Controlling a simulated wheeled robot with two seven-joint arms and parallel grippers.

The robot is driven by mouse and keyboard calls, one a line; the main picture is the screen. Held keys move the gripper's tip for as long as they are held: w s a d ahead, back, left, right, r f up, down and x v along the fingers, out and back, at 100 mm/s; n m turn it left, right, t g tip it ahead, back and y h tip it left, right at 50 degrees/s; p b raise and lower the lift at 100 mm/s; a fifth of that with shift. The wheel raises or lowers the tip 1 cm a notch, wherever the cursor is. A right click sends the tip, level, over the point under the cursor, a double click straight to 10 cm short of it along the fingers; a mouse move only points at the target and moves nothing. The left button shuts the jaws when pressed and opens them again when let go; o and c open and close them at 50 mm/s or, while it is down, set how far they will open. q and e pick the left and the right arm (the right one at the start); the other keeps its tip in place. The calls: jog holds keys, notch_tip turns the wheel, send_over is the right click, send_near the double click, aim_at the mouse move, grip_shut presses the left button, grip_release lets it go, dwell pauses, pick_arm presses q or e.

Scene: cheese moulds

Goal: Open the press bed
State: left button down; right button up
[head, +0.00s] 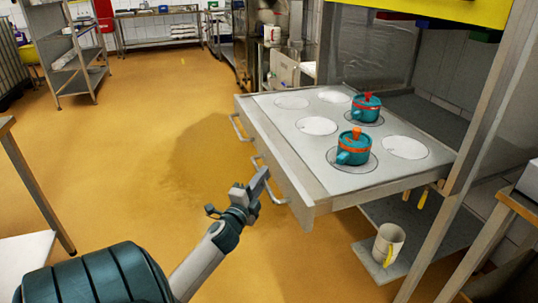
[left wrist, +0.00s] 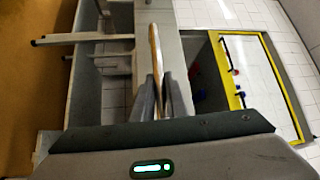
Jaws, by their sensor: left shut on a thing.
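The press bed (head: 290,130) is a pale flat drawer-like bed that stands out from its metal frame. It has several round plates on top, and two teal moulds with orange bands, one nearer (head: 353,150) and one farther (head: 366,108), stand on plates. Its front has two bar handles, a far one (head: 237,127) and a near one (head: 277,192). My left gripper (head: 260,182) is at the near handle and shut on it, hiding part of it. In the left wrist view, the fingers (left wrist: 160,98) close on a thin upright bar (left wrist: 155,58). My right gripper is not in view.
A metal post (head: 470,140) rises right of the bed. A grey-white jug (head: 388,243) stands on a low shelf (head: 430,225) below. A shelf rack (head: 62,60) stands far left. The yellow-brown floor (head: 150,120) left of the bed is clear.

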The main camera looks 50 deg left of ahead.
pick_arm(q)
jog(key=shift+f, duration=0.15)
jog(key=c, duration=1.8)
grip_release()
jog(key=shift+s, duration=0.1)
